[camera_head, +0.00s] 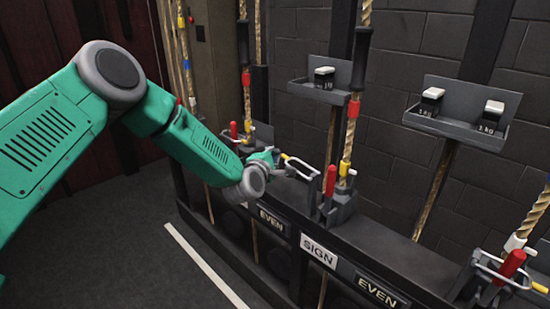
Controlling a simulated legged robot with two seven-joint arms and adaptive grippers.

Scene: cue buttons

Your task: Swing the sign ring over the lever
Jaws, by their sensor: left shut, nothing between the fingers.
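The SIGN label (319,250) is on the front of the dark rail. Above it stands a red-handled lever (331,180), upright. A pale metal ring (301,168) extends to the left of this lever, looking apart from the red handle. My left gripper (273,156) is shut and empty, just left of the ring; whether it touches the ring I cannot tell. My green left arm covers part of the rail. My right gripper is out of view.
A second red lever (234,130) stands left, and a third (510,265) at the right with its own metal loop. EVEN labels (377,291) flank SIGN. Ropes rise behind. Wall trays (455,129) hold white-topped buttons. Floor (130,220) at left is clear.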

